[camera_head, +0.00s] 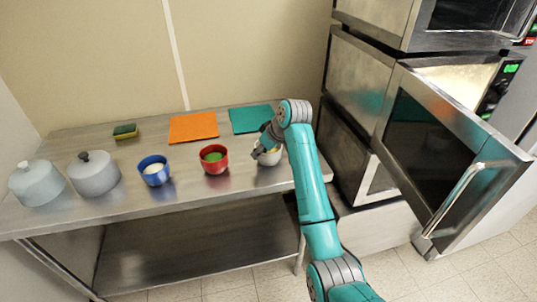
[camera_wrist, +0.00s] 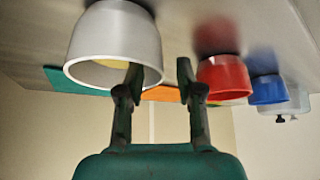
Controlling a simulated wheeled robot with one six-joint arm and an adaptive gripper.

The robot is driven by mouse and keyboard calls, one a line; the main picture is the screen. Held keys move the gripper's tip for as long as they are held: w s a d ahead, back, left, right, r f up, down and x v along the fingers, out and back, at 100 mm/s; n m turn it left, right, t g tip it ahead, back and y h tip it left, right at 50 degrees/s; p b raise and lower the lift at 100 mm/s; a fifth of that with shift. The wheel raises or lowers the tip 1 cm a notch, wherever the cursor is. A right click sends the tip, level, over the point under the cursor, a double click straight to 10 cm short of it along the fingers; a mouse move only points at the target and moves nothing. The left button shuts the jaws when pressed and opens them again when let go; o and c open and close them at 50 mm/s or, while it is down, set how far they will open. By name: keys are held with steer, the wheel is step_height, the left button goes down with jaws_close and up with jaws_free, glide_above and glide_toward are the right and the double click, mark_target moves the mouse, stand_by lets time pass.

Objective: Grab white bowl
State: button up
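The white bowl (camera_head: 270,160) stands near the right end of the steel table, with something yellowish inside. In the wrist view the bowl (camera_wrist: 112,35) appears upside down at upper left. My gripper (camera_head: 262,148) is at this bowl and hides part of it in the head view. In the wrist view my gripper (camera_wrist: 158,72) is open, with its fingers apart. One finger overlaps the bowl's opening and the other is outside, toward the red bowl, so the rim's side lies between them. I cannot tell whether either finger touches the bowl.
A red bowl (camera_head: 214,160) with green contents stands close left, then a blue bowl (camera_head: 154,172) and two lidded pots (camera_head: 94,175). An orange mat (camera_head: 194,127), a teal mat (camera_head: 248,120) and a sponge (camera_head: 125,131) lie behind. An open oven door (camera_head: 440,150) stands right of my arm.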

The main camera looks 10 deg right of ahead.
steer(key=shift+c, duration=0.3)
jaws_close()
steer(key=shift+r, duration=0.15)
